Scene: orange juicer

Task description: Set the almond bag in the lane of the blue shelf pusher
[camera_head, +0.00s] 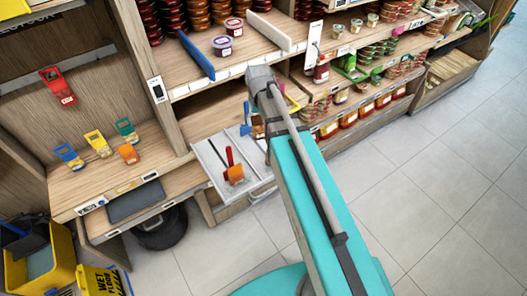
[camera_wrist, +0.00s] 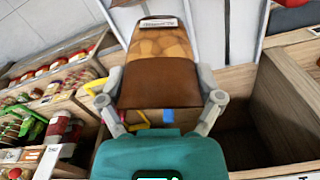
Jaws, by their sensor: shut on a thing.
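The almond bag (camera_wrist: 160,85), brown with an almond-pattern upper part and a small label at its top edge, is held between the two fingers of my gripper (camera_wrist: 160,88) in the wrist view. In the head view my gripper (camera_head: 257,118) hangs by the shelf front, mostly hidden by my arm, with a bit of orange-brown showing. On the low left shelf stands a small blue-framed piece (camera_head: 69,157). A long blue bar (camera_head: 197,57) lies on the upper shelf. I cannot tell for sure which of these is the blue pusher.
Yellow (camera_head: 98,142) and green (camera_head: 126,131) framed pieces stand beside the blue one, with an orange pack (camera_head: 128,153) nearby. A pulled-out tray (camera_head: 212,165) holds red, black and orange things. A yellow bucket (camera_head: 40,262) stands at lower left. Open floor lies right.

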